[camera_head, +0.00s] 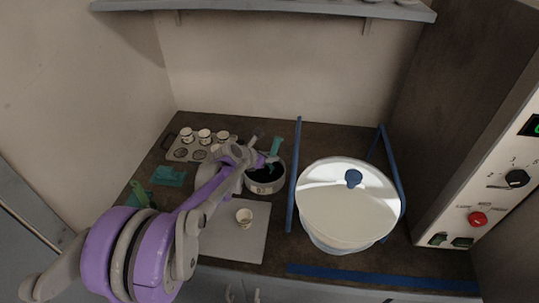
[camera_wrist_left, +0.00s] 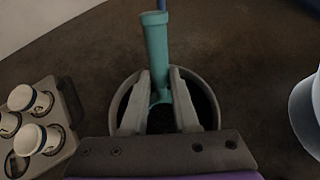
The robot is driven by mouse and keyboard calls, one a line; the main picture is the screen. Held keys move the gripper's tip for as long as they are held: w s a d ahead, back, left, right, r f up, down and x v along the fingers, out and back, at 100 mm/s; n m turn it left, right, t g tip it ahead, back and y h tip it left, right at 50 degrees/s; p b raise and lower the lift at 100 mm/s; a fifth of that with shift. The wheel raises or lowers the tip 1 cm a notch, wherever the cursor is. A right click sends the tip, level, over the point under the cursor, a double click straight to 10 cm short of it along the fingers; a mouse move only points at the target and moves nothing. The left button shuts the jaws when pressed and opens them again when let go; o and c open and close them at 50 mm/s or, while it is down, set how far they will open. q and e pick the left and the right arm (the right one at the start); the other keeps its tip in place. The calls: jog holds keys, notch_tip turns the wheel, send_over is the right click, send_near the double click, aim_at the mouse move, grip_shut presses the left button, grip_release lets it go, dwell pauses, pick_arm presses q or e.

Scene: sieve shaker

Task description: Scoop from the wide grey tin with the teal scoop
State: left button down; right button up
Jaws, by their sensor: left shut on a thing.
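The wide grey tin (camera_head: 266,186) stands on the dark bench left of the large lidded pan, with dark material inside. It also shows in the left wrist view (camera_wrist_left: 121,97). The teal scoop (camera_head: 274,147) stands tilted up out of the tin, its handle (camera_wrist_left: 155,48) pointing away in the left wrist view. My left gripper (camera_wrist_left: 160,90) is over the tin and is shut on the scoop, low on its handle. The scoop's lower end is inside the tin, partly hidden by the fingers. In the head view my left gripper (camera_head: 264,160) reaches the tin from the left. My right gripper is out of view.
A large pan with a clear lid and blue knob (camera_head: 348,205) stands right of the tin, between blue bars (camera_head: 294,175). A rack (camera_head: 178,152) of small white cups is behind left. A small cup (camera_head: 244,217) sits on a grey mat (camera_head: 232,246). Teal pieces (camera_head: 168,177) lie left.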

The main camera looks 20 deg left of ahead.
pick_arm(q)
jog(key=shift+s+a, duration=0.2)
jog(key=shift+s, duration=0.5)
jog(key=shift+s+a, duration=0.2)
jog(key=shift+s, duration=0.5)
jog(key=shift+s+a, duration=0.2)
jog(key=shift+s, duration=0.5)
jog(key=shift+w+d+r, duration=0.1)
jog(key=shift+w+r, duration=0.15)
jog(key=shift+r, duration=0.2)
jog(key=shift+w+d+r+g+p, duration=0.15)
jog(key=shift+w+r+g+p, duration=0.4)
jog(key=shift+w+g+p, duration=0.25)
jog(key=shift+s, duration=0.1)
